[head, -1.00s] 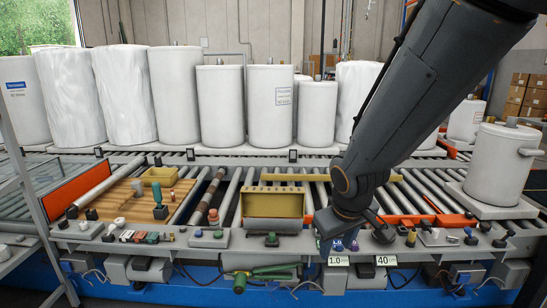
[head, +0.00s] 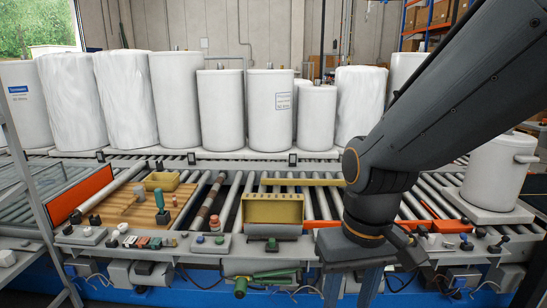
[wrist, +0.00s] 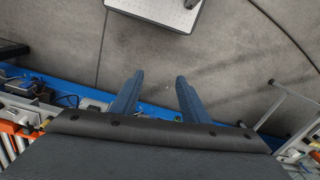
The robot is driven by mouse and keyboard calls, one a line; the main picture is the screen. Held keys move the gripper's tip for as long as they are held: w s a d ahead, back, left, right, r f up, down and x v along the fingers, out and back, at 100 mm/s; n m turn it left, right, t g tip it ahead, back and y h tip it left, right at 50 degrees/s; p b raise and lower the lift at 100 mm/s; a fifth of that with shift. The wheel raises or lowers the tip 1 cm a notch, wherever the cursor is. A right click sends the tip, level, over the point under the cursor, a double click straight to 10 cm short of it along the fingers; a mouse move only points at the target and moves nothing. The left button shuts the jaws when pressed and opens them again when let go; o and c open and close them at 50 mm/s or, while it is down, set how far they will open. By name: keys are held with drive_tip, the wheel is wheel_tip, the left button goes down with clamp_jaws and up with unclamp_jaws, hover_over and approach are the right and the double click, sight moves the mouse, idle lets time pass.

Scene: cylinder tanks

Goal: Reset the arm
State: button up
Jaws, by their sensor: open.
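My gripper (head: 351,284) hangs at the lower right of the head view, in front of the roller conveyor's near edge. Its two blue fingers point down and stand apart. In the wrist view, my gripper (wrist: 158,88) shows both blue fingers spread with nothing between them. Grey floor and a blue conveyor rail (wrist: 68,97) lie beyond the fingers. My dark arm crosses the right side of the head view and hides part of the conveyor.
White cylinder tanks (head: 270,108) stand in a row behind the conveyor. One tank (head: 492,172) stands at the right. A yellow bin (head: 272,209) and a wooden board (head: 140,205) lie on the conveyor. A pale flat-topped object (wrist: 160,10) stands on the floor.

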drive_tip(key=d+r+m+p, duration=0.1)
drive_tip(key=d+r+p, duration=0.5)
drive_tip(key=p, duration=0.5)
drive_tip(key=shift+s+d+r+m+h, duration=0.2)
drive_tip(key=shift+d+m+h, duration=0.1)
drive_tip(key=shift+d+m, duration=0.1)
